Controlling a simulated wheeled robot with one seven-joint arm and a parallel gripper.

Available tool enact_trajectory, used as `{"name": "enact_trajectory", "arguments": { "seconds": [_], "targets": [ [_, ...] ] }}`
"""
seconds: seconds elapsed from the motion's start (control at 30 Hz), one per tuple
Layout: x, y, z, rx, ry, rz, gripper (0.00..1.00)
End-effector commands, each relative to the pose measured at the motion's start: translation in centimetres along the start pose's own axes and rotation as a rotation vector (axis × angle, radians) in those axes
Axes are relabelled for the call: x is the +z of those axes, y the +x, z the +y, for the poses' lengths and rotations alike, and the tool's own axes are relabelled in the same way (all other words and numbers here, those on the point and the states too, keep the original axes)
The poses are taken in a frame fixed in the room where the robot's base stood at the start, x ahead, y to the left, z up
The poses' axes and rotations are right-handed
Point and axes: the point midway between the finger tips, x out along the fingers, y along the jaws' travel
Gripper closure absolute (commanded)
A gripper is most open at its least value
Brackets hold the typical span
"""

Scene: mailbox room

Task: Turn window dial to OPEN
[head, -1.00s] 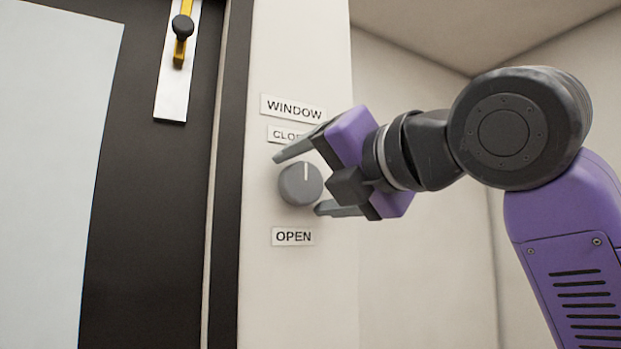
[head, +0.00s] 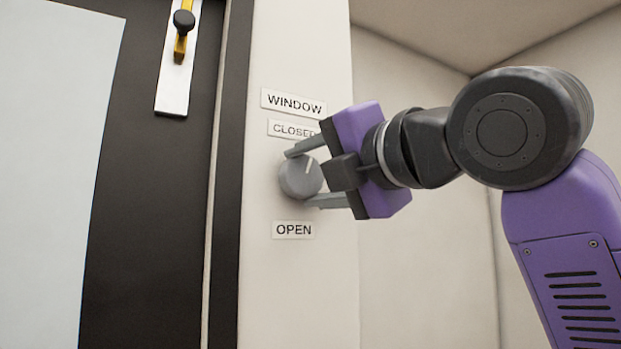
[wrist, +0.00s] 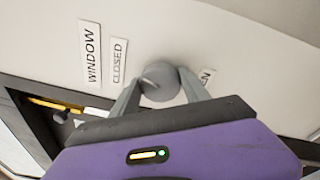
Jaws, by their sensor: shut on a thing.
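The window dial (head: 299,179) is a round grey knob with a pale pointer line, on the white wall panel. It sits between a CLOSED label (head: 291,129) above and an OPEN label (head: 293,230) below. The pointer tilts up and to the right, nearer to CLOSED. My gripper (head: 304,175) is shut on the dial, one finger at its upper edge and one at its lower edge. In the wrist view the dial (wrist: 159,82) sits between the two fingers, and the OPEN label (wrist: 205,79) is partly hidden by a finger.
A WINDOW label (head: 293,103) is above the CLOSED label. A dark door or window frame (head: 150,200) with a yellow latch (head: 181,40) and black knob stands to the left. The wall to the right of the panel is bare.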

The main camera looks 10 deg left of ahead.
Motion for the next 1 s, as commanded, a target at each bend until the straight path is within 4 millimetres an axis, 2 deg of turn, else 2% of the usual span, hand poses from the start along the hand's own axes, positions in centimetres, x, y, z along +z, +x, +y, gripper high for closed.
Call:
{"name": "enact_trajectory", "arguments": {
  "seconds": [1.0],
  "targets": [
    [-0.35, -0.04, -0.39, 0.079, 0.961, -0.078, 0.87]
  ]
}}
